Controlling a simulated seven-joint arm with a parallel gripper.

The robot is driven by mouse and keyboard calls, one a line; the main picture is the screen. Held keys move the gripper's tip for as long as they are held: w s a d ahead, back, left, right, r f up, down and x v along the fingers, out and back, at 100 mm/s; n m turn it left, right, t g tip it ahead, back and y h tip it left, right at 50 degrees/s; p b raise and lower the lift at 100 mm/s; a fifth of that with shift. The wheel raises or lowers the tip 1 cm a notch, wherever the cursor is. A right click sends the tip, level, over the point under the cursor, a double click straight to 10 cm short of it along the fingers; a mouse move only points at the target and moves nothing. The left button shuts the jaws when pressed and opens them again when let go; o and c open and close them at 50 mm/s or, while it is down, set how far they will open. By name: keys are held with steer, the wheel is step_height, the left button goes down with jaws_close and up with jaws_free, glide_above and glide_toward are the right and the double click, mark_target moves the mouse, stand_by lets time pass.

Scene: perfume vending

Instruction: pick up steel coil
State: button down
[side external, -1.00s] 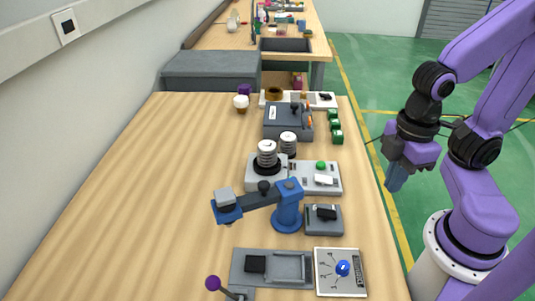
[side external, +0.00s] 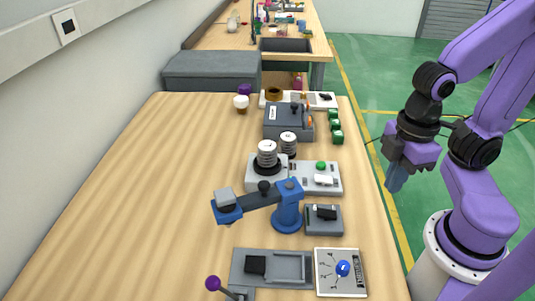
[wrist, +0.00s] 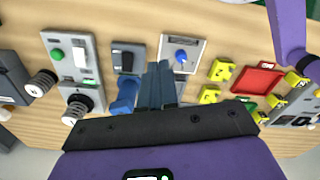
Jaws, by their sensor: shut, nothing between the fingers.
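Two ribbed, silver, coil-like cylinders stand on the table in the side view. One coil (side external: 267,155) is on a black ring on a grey machine with a green button. The other coil (side external: 288,144) stands just behind it. In the wrist view one coil (wrist: 41,83) is at the left and another (wrist: 77,107) sits on the grey machine. I cannot tell for sure which is the steel coil. My gripper (side external: 396,180) is beyond the table's right edge, well apart from both coils. Its fingers (wrist: 160,85) are shut and empty.
A small blue arm (side external: 286,205) stands in front of the coils. A grey case (side external: 283,125) and green blocks (side external: 334,125) are behind them. A panel with a blue knob (side external: 341,270) is at the front right. The table's left half is clear.

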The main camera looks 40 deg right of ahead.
steer(key=shift+c, duration=0.8)
jaws_free()
